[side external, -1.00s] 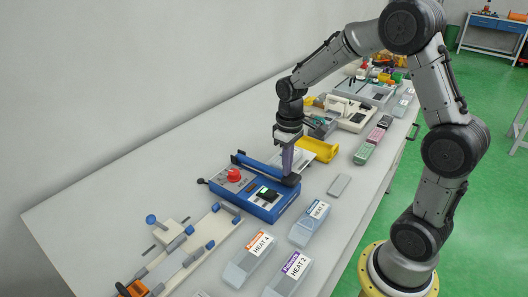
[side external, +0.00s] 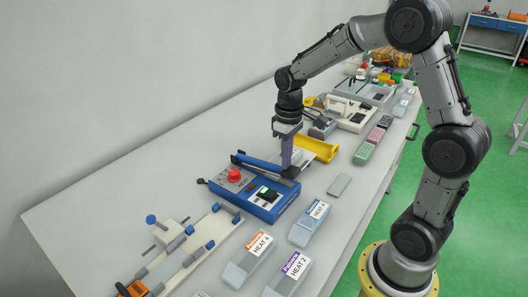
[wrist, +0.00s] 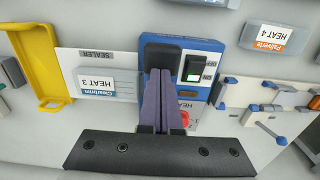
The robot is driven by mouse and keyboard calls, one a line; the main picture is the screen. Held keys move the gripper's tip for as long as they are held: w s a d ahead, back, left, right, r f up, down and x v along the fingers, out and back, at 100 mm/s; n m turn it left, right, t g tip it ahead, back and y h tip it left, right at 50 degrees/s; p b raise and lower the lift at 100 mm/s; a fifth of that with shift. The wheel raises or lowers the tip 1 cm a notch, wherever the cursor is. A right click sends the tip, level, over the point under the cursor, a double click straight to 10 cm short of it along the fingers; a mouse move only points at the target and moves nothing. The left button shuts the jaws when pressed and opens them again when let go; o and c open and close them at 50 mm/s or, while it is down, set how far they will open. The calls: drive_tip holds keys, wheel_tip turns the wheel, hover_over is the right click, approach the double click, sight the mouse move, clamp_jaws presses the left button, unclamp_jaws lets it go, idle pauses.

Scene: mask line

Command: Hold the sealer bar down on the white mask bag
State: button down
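The blue sealer (side external: 259,205) lies mid-table with a red knob and a small green-lit switch. Its blue sealer bar (side external: 262,164) runs along the far side, its dark right end raised slightly off the body. My gripper (side external: 287,169) points down with its purple fingertips at that dark end, apparently touching it. In the wrist view the fingers (wrist: 162,75) are shut side by side, with nothing seen between them.
A yellow tray (side external: 317,148) stands behind the sealer. Labelled bins (side external: 249,262) stand in front, and a white fixture with blue knobs (side external: 182,246) is at the left. A small grey block (side external: 339,185) lies to the right. The back-left tabletop is clear.

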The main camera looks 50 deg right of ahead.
wheel_tip(320, 180, up, 7)
drive_tip(key=w, duration=0.1)
idle(0.8)
drive_tip(key=shift+r, duration=2.45)
